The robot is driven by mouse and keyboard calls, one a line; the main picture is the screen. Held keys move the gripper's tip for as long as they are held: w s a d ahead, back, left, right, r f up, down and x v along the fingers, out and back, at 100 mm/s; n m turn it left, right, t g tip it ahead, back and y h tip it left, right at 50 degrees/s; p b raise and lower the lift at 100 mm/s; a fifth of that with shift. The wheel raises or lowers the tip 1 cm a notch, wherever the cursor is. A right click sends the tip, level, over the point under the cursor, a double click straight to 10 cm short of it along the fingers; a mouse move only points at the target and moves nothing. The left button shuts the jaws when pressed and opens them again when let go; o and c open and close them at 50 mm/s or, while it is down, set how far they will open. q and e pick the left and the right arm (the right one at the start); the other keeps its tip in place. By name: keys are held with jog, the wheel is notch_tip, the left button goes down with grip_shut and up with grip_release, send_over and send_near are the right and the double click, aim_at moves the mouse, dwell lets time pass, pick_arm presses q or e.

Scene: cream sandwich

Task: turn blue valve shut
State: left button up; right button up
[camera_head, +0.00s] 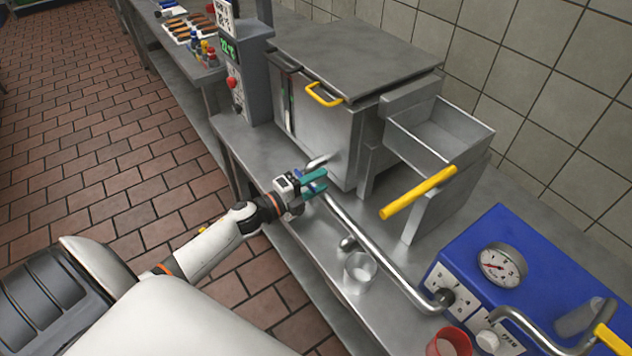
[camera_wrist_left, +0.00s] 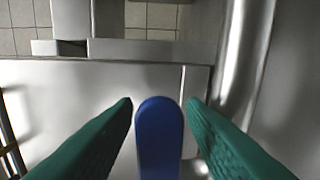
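The blue valve handle (camera_wrist_left: 160,135) shows in the left wrist view as a rounded blue lever. It stands between the two green fingers of my left gripper (camera_wrist_left: 161,104), with a visible gap on each side near the tips. In the head view my left gripper (camera_head: 321,181) is at the upper end of a bent metal pipe (camera_head: 368,246), in front of the steel cabinet. There the blue handle is not clearly seen, as the fingers cover that spot. My right gripper is not in view.
A steel cabinet (camera_head: 335,125) with a yellow handle stands behind the gripper. An open drawer with a yellow bar (camera_head: 418,193) juts out to the right. A clear glass (camera_head: 360,268) stands under the pipe. A blue machine with a gauge (camera_head: 502,265) is at right.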

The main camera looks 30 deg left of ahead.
pick_arm(q)
grip_shut()
jog(key=shift+r, duration=0.1)
jog(key=shift+w+a+r+n+p, duration=0.35)
jog(key=shift+a+r+n+p, duration=0.8)
jog(key=shift+n, duration=1.8)
jog(key=shift+w+a+r+n+p, duration=0.5)
jog(key=shift+n+p, duration=1.2)
jog(key=shift+n, duration=1.2)
jog(key=shift+w+a+r+n+p, duration=0.25)
jog(key=shift+a+r+n+p, duration=0.95)
jog(key=shift+n, duration=1.75)
jog(key=shift+d+f, duration=0.25)
